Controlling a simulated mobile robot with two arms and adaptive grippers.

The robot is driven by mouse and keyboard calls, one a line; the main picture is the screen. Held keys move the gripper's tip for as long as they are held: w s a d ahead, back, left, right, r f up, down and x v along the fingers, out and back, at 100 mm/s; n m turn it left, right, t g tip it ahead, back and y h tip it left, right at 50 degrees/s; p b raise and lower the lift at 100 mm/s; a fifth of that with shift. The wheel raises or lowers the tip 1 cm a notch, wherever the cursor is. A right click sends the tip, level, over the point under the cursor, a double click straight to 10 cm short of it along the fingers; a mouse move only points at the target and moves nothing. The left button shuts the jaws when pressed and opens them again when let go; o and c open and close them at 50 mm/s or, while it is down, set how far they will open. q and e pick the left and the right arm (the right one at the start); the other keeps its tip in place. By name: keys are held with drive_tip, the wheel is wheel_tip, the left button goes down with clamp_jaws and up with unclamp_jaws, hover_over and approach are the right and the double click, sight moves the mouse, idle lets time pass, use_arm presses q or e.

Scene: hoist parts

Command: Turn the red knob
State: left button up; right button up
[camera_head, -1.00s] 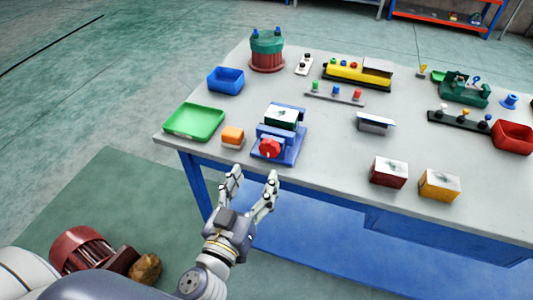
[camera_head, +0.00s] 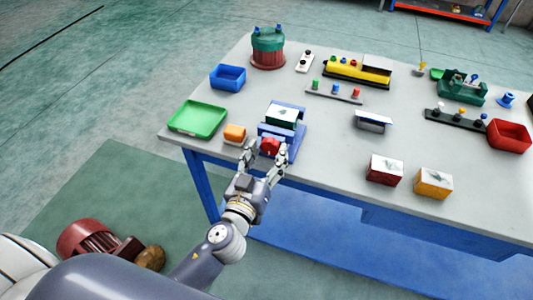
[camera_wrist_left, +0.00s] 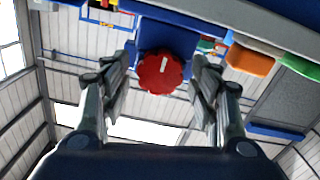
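The red knob (camera_head: 270,146) sits on the front of a blue device (camera_head: 299,137) at the table's near edge. In the left wrist view the knob (camera_wrist_left: 160,72) is round with a scalloped rim and a white mark that is nearly upright. My left gripper (camera_head: 266,150) is open at the front of the device. In the left wrist view its fingers (camera_wrist_left: 163,78) stand to either side of the knob, with gaps visible on both sides. My right gripper is not in view.
An orange block (camera_head: 235,133) and a green tray (camera_head: 197,119) lie left of the device. A blue bin (camera_head: 228,78) stands behind them. Red (camera_head: 384,170) and yellow (camera_head: 433,184) boxes stand at the right near edge.

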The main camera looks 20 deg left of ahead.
use_arm(q)
drive_tip(key=c, duration=0.6)
